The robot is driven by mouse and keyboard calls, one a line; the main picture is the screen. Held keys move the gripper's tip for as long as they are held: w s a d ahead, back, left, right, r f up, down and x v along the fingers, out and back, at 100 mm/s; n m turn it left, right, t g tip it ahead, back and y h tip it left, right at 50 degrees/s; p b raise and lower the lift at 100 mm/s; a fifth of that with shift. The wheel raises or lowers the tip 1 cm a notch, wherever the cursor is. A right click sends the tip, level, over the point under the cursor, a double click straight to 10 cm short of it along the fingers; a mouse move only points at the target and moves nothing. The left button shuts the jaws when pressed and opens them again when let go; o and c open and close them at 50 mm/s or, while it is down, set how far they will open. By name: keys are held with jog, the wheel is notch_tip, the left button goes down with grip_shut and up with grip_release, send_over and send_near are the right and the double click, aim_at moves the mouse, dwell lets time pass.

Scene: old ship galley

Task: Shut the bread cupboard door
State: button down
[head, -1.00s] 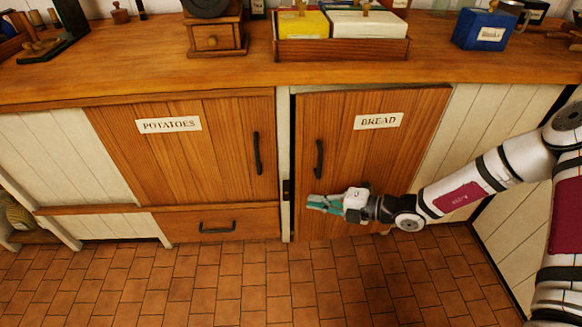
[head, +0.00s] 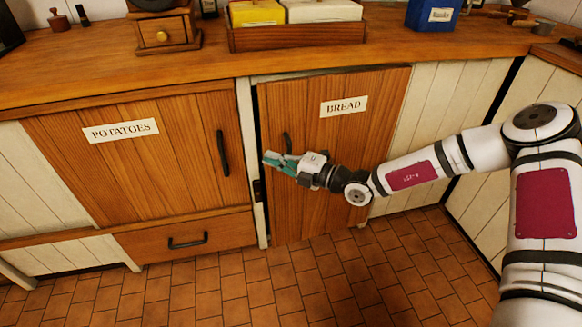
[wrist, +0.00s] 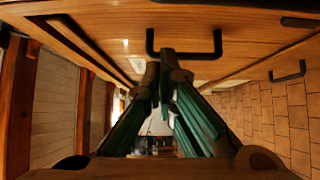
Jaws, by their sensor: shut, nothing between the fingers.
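The bread cupboard door (head: 345,180) is wooden, with a BREAD label (head: 344,105) and a black handle (head: 287,142) near its left edge. It stands slightly ajar: a dark gap runs along its left edge beside the pale post. My gripper (head: 267,158) is shut and empty. It lies across the front of the door near its left edge, fingers pointing left, hiding the lower part of the handle. I cannot tell whether it touches the door. In the wrist view the teal fingers (wrist: 166,62) are together in front of a black handle; I cannot tell which one.
The potatoes cupboard door (head: 130,165) is to the left, shut, above a drawer (head: 188,240). The counter (head: 200,65) above holds a wooden tray (head: 297,38) of tins and a small grinder (head: 163,36). The tiled floor (head: 330,285) in front is clear.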

aim_at(266, 139)
jog(key=w, duration=0.1)
jog(key=w+a+b, duration=0.1)
jog(key=w, duration=0.2)
jog(key=shift+a+b, duration=0.35)
jog(key=shift+a, duration=0.05)
jog(key=w, duration=0.1)
jog(key=w+a+p, duration=0.1)
jog(key=w+t, duration=0.1)
jog(key=shift+a+r+m+h+p, duration=0.15)
jog(key=shift+a+m+h+p, duration=0.15)
jog(key=shift+m+p, duration=0.1)
jog(key=shift+w+t, duration=0.3)
jog(key=shift+w, duration=0.3)
jog(key=shift+r, duration=0.1)
jog(key=shift+s, duration=0.15)
